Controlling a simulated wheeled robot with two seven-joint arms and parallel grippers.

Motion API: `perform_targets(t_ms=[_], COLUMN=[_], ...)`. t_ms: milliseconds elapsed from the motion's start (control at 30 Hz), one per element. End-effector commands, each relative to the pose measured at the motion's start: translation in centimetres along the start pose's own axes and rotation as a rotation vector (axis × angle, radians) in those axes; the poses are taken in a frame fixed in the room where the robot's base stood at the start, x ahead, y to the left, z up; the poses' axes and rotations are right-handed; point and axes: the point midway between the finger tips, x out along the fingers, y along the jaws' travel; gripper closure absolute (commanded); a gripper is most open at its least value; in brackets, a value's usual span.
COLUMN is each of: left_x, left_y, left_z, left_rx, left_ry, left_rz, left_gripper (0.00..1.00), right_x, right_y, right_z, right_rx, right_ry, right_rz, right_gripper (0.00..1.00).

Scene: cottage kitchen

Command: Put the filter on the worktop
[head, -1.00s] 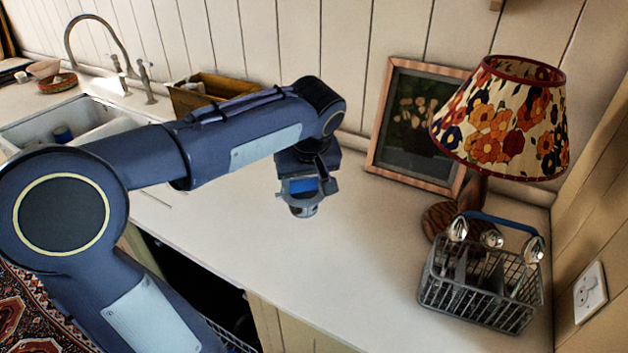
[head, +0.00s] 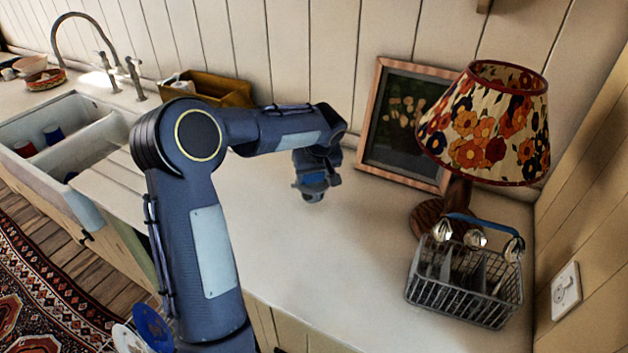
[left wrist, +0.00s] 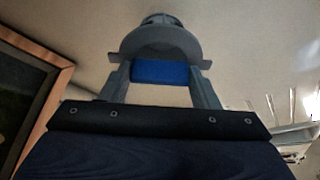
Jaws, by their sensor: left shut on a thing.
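My left gripper (head: 312,182) is over the worktop (head: 265,240), in front of the framed picture. It is shut on the filter (head: 314,195), a grey piece with a rounded lower end. In the left wrist view the filter (left wrist: 165,42) is a grey rounded body with a wide flange, beyond a blue part (left wrist: 160,72) between the two fingers. Whether the filter's lower end touches the worktop I cannot tell. My right gripper is not in view.
A wire cutlery basket (head: 465,290) and a floral lamp (head: 485,125) stand at the right. A framed picture (head: 405,120) leans on the wall. A wooden box (head: 215,90) is behind my arm, the sink (head: 65,135) far left. The worktop's middle is clear.

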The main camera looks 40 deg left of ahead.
Motion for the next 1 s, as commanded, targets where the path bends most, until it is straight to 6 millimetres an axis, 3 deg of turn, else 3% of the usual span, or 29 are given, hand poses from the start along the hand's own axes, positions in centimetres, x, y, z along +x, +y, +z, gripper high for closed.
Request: perform_targets(t_ms=[300,700,733,867,1000], left_x=[3.4,3.9,3.8,3.8,3.8], left_y=[0.2,0.2,0.2,0.2,0.2], left_z=[1.0,1.2,1.1,1.1,1.1], left_rx=[0.001,0.0,0.0,0.0,0.0], left_ry=[-0.002,0.0,0.0,-0.001,-0.001], left_rz=[0.0,0.0,0.0,0.0,0.0], left_gripper=[0.85,0.85,0.41,0.24,0.23], right_x=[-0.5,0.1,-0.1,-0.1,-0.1], right_y=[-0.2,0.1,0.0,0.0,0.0], right_z=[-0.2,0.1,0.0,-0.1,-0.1], right_rx=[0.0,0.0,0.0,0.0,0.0], right_ry=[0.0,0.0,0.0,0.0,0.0], right_rz=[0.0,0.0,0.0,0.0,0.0], right_gripper=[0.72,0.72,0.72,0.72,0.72])
